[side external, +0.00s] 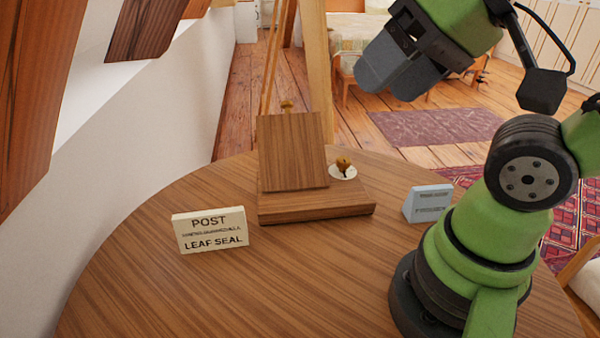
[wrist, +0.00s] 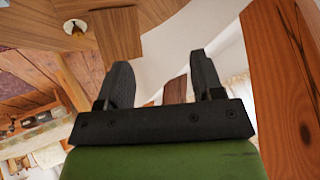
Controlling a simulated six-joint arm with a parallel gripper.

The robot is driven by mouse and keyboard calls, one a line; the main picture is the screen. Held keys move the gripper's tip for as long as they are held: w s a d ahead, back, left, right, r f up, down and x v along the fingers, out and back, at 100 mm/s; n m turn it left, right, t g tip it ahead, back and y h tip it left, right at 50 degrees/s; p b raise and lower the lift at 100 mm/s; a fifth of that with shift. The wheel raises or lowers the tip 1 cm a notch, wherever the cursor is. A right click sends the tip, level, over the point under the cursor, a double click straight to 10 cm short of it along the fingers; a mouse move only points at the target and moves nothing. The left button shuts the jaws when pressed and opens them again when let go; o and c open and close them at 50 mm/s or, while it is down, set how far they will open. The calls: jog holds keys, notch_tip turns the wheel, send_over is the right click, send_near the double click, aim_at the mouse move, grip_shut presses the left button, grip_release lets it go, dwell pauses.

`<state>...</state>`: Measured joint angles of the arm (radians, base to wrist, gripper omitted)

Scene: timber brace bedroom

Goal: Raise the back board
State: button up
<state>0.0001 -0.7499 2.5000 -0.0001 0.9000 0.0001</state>
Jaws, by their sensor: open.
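The back board (side external: 291,152) is a brown wooden panel, leaning up at a tilt on a flat wooden base (side external: 315,207) on the table. A small brass-coloured knob (side external: 287,105) shows at its top edge. Another knob (side external: 343,161) sits on a white disc beside the board's right side. In the wrist view the board (wrist: 117,35) is at the top, left of centre, with the knob (wrist: 75,27) to its left. My gripper (side external: 384,86) is above and to the right of the board, apart from it. Its fingers (wrist: 162,85) are spread and empty.
A cream card (side external: 210,230) reading "POST" and "LEAF SEAL" stands left of the base. A pale blue card (side external: 428,203) stands to its right. A white wall (side external: 150,140) and slanted timbers (side external: 145,25) border the left. The table front (side external: 280,290) is clear.

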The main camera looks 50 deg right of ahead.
jog(key=shift+c, duration=0.4)
jog(key=n+t+y, duration=0.1)
jog(key=n+t, duration=0.2)
jog(key=n, duration=3.2)
send_over(290, 101)
jog(key=s+d, duration=0.3)
jog(key=s, duration=0.4)
notch_tip(290, 101, down, 11)
jog(key=x, duration=0.9)
jog(key=shift+w+a+f, duration=0.15)
jog(key=shift+a+f, duration=0.1)
jog(key=shift+a, duration=0.1)
grip_shut()
